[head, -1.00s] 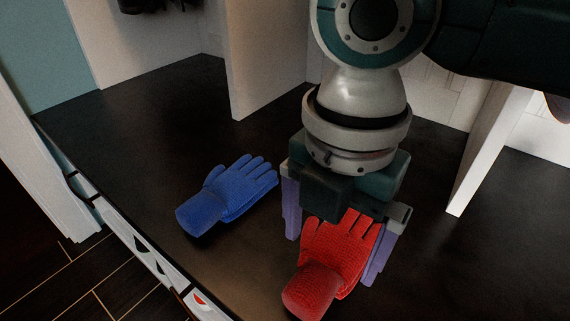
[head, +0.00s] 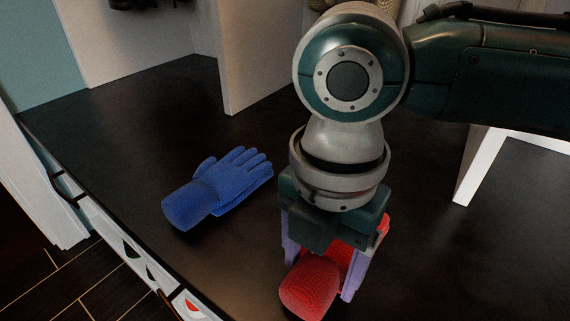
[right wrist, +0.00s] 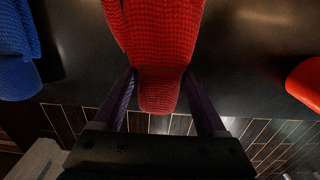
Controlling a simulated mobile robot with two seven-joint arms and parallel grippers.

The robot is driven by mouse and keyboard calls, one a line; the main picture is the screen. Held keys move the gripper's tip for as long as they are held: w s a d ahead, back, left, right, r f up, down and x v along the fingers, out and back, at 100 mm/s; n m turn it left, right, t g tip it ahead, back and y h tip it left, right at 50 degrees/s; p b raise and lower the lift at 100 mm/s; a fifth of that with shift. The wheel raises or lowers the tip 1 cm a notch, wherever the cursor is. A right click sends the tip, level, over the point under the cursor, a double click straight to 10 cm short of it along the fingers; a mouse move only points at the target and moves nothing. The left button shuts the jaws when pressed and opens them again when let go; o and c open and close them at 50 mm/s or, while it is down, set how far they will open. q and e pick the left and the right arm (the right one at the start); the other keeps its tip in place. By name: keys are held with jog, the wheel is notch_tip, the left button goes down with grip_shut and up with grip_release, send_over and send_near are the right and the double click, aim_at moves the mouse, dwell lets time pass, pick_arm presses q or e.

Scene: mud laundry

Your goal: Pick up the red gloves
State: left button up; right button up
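The red glove (head: 309,283) is in my right gripper (head: 318,279), low in the head view. Its rounded cuff faces the camera, and its fingers are mostly hidden behind the gripper. In the right wrist view, the red glove (right wrist: 160,45) runs down from the top edge, with the purple fingers of my right gripper (right wrist: 160,85) close against both its sides. The gripper looks shut on it. I cannot tell whether the glove is clear of the dark surface. A red rounded thing (right wrist: 306,84) shows at the right edge of the wrist view, cut off. My left gripper is out of view.
A blue glove (head: 218,188) lies on the dark countertop (head: 120,130) left of my right gripper; it also shows in the wrist view (right wrist: 18,60). White upright panels (head: 245,65) stand behind. The counter's front edge drops to a dark tiled floor (head: 40,285).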

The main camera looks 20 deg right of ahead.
jog(key=c, duration=1)
jog(key=shift+o, duration=0.2)
